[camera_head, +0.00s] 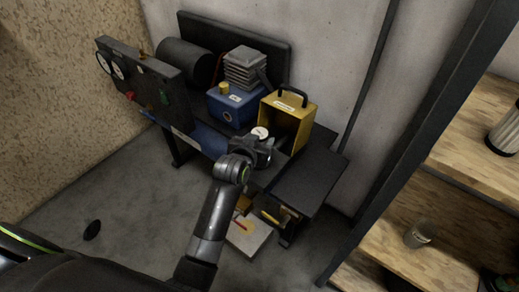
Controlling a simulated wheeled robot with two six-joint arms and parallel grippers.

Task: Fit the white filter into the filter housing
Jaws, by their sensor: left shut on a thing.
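My left gripper (262,147) is in the middle of the view, shut on a small white-topped piece (260,132), which looks like the white filter. The jaws and wrist hide most of the piece. It is just in front of the lower left side of a yellow box (307,122) with a black handle and an open, hollow front, which appears to be the filter housing. I cannot tell whether the piece touches the box. My right gripper is not in view.
A blue engine part (233,107) with grey fins stands left of the yellow box. A gauge panel (150,85) is at the left. Wooden shelves (470,140) hold a ribbed cylinder (505,133) and a jar (420,234). The left floor is mostly clear.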

